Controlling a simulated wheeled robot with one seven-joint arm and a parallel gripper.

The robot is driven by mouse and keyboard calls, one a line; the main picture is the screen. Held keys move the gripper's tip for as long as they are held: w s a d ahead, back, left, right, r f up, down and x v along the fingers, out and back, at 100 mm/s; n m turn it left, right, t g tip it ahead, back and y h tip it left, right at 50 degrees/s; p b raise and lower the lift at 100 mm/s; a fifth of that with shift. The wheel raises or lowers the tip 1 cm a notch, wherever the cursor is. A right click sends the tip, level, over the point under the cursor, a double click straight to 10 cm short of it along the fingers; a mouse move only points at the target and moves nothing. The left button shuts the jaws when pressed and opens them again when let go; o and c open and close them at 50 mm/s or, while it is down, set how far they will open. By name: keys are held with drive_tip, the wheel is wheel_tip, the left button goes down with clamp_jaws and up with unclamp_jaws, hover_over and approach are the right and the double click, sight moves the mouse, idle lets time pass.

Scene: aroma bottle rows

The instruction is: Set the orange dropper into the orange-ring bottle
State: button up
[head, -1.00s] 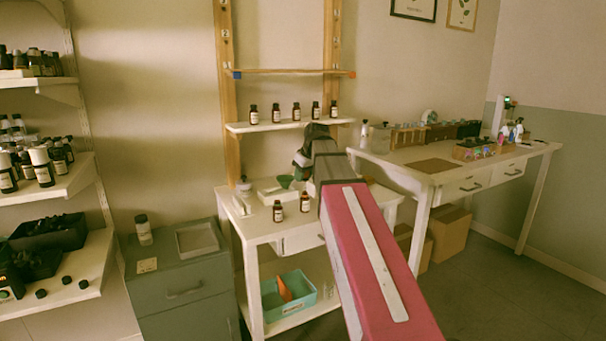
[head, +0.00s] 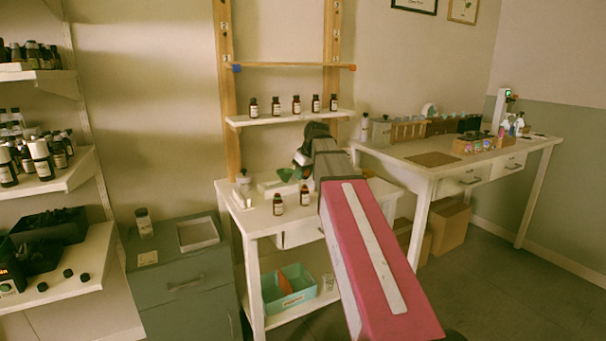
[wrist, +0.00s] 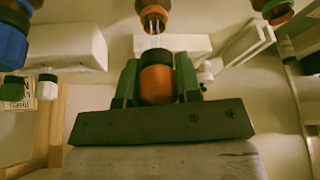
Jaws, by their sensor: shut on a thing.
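My gripper (wrist: 158,80) is shut on the orange dropper (wrist: 157,84), whose orange and black cap sits between the two green fingers in the wrist view. A thin clear tube runs from the cap towards a brown bottle with an orange ring (wrist: 153,13) at the top centre. The tube's tip overlaps the bottle's near edge; I cannot tell whether it is inside. In the head view, my gripper (head: 302,160) is over the back of the white table, and the dropper is too small to make out. Two brown bottles (head: 278,204) (head: 304,196) stand near that table's front edge.
A shelf (head: 285,118) with several bottles stands behind the white table (head: 262,222).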

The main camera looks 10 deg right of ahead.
drive_tip(key=shift+f, duration=0.2)
drive_tip(key=shift+f, duration=1.1)
drive_tip(key=shift+f, duration=0.1)
drive_tip(key=o, duration=0.7)
drive_tip(key=shift+c, duration=0.2)
drive_tip(key=shift+r, duration=3.5)
